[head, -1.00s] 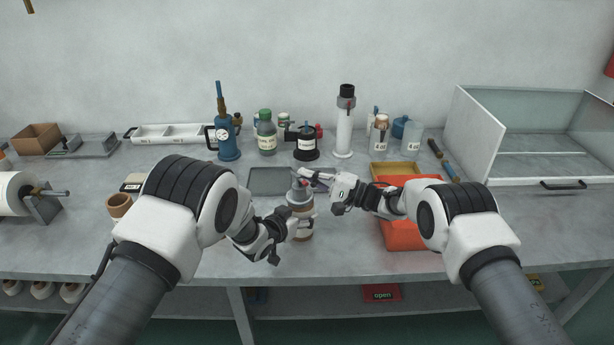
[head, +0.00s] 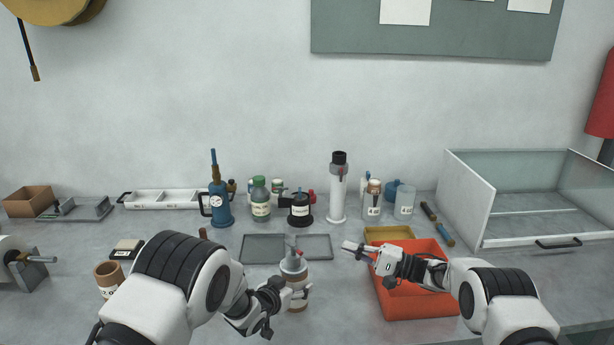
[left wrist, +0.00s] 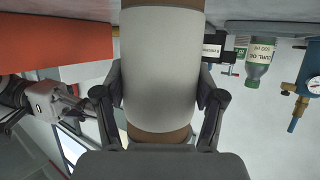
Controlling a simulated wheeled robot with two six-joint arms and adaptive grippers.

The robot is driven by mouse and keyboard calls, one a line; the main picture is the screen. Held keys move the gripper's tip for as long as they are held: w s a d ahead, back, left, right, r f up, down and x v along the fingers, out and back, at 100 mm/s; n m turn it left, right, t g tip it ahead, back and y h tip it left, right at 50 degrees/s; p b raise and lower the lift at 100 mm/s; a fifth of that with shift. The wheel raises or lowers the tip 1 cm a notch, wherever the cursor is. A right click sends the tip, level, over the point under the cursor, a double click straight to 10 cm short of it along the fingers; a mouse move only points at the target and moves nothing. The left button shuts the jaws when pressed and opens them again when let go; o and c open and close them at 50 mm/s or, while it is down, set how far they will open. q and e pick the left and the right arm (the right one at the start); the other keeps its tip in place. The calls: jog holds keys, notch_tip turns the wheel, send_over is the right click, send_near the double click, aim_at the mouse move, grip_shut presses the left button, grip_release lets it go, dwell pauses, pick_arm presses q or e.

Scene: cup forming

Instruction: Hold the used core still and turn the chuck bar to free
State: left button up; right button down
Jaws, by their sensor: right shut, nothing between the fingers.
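The used core (head: 297,297), brown with a white band, stands upright at the front middle of the bench. A grey chuck (head: 293,264) sits on its top, with a small bar (head: 291,244) sticking up. My left gripper (head: 304,291) is closed around the core from the left. In the left wrist view, the core (left wrist: 162,70) fills the space between its two fingers (left wrist: 160,105). My right gripper (head: 348,246) is shut and empty, right of the chuck and apart from it, near the orange bin's left edge.
The orange bin (head: 418,305) lies under my right arm, with a yellow tray (head: 388,233) behind it. Bottles, a blue torch-like tool (head: 219,205) and a tall white cylinder (head: 338,190) line the back.

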pick_arm(q)
jog(key=o, duration=0.4)
jog(key=shift+f, duration=0.1)
jog(key=shift+c, duration=0.2)
